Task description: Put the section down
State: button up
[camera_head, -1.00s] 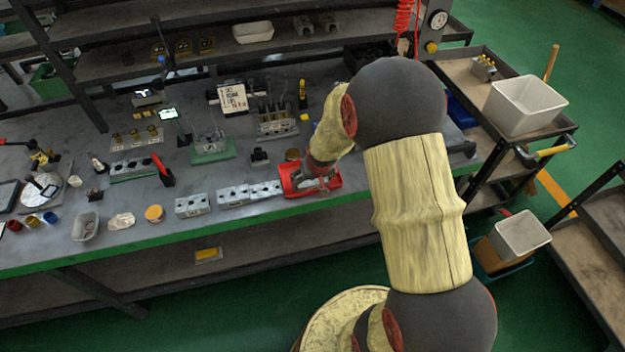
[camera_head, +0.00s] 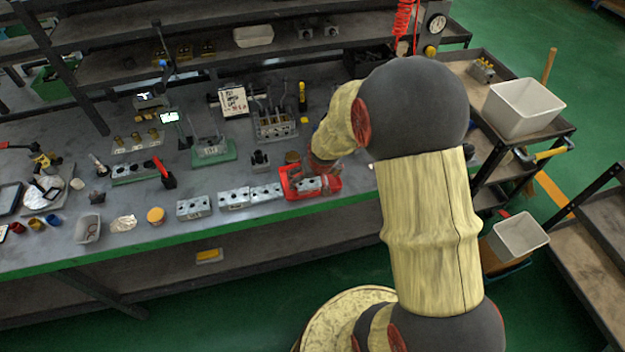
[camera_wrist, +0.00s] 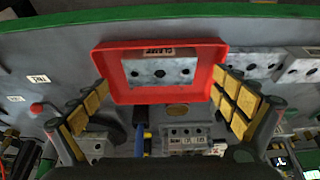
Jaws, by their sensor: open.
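The section, a grey metal valve block with dark round holes, lies in the red tray (camera_head: 332,190) near the bench's front edge. In the wrist view the section (camera_wrist: 158,73) lies flat and lengthwise in the tray, and the tray's rim (camera_wrist: 110,95) surrounds it. My gripper (camera_wrist: 162,103) is open and empty, its yellow-padded fingers wide apart on either side of the tray in the picture. In the head view the section (camera_head: 309,184) shows in the tray below my wrist, and my fingers are hard to make out.
Similar valve blocks (camera_head: 234,199) stand in a row left of the tray. A green-based fixture (camera_head: 213,154) and a block with upright levers (camera_head: 277,124) stand behind. A black part (camera_head: 260,160) and a round brown piece (camera_head: 293,157) are close behind the tray. The bench edge is close in front.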

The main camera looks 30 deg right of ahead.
jog(key=s+a+r+n+p, duration=0.1)
jog(key=s+a+r, duration=0.2)
jog(key=r, duration=0.5)
jog(key=s+a+r, duration=0.3)
jog(key=r, duration=0.4)
jog(key=s+a+r+n+p, duration=0.1)
jog(key=s+a+r, duration=0.2)
jog(key=r, duration=0.5)
jog(key=s+a+r, duration=0.3)
jog(key=s+r, duration=0.1)
jog(key=s, duration=0.3)
jog(key=s+a+r+n+t+y, duration=0.1)
jog(key=s+a+r, duration=0.2)
jog(key=s, duration=0.4)
jog(key=shift+r, duration=0.6)
